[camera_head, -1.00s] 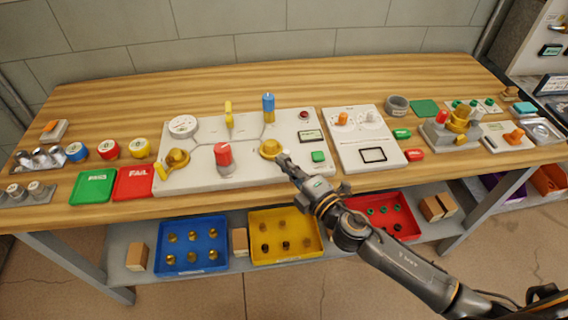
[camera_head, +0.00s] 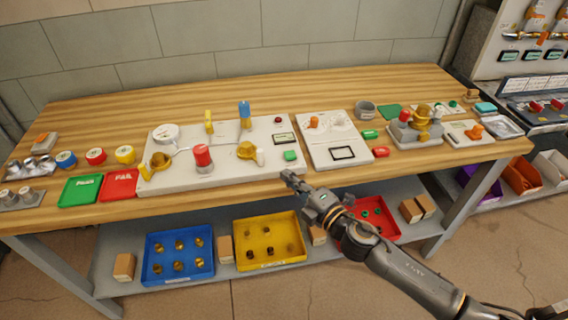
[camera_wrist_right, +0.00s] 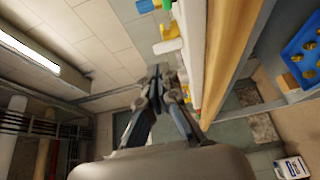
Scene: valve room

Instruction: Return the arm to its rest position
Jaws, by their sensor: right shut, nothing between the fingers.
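My right gripper (camera_head: 291,179) is shut and empty. In the head view it is just in front of the grey valve panel (camera_head: 228,172), near the table's front edge. The brass valve (camera_head: 246,151) with a pale handle end stands on the panel, a little behind and left of the gripper, apart from it. In the right wrist view the gripper's fingers (camera_wrist_right: 160,75) come together near the picture's middle, with the table's edge to their right. My left gripper is not in view.
The wooden table (camera_head: 300,86) carries a white panel (camera_head: 335,155), a green tray (camera_head: 82,190) and a red tray (camera_head: 119,184). On the shelf below are a blue bin (camera_head: 150,247), a yellow bin (camera_head: 270,263) and a red bin (camera_head: 392,238). The floor in front is clear.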

